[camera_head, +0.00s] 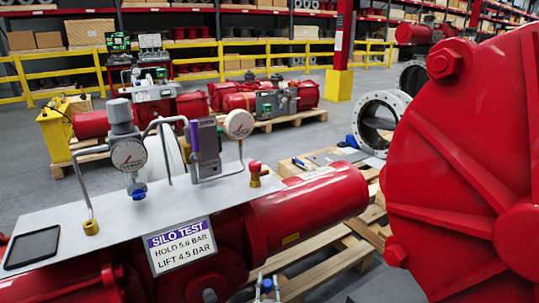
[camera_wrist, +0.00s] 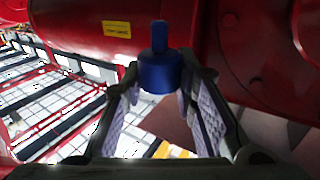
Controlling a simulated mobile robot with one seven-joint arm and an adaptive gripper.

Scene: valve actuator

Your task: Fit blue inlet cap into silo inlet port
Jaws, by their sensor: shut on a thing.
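The blue inlet cap (camera_wrist: 160,72), a short round body with a narrower stem, is between the fingertips of my gripper (camera_wrist: 163,88) in the wrist view. My gripper is shut on it, in front of a red cylinder. In the head view the tip of my gripper (camera_head: 266,291) shows at the bottom edge, with the blue cap (camera_head: 267,284) small in it, below and right of the SILO TEST sign (camera_head: 181,246). A brass fitting (camera_head: 91,228) and a red-capped brass fitting (camera_head: 255,178) sit on the grey plate. I cannot tell which opening is the silo inlet port.
The grey plate (camera_head: 60,212) carries a pressure gauge (camera_head: 129,155), a second gauge (camera_head: 239,124), bent tubes and a dark tablet (camera_head: 33,247). A red cylinder (camera_head: 310,212) lies beside it. A large red ribbed disc (camera_head: 465,165) fills the right. Wooden pallets (camera_head: 318,268) lie below.

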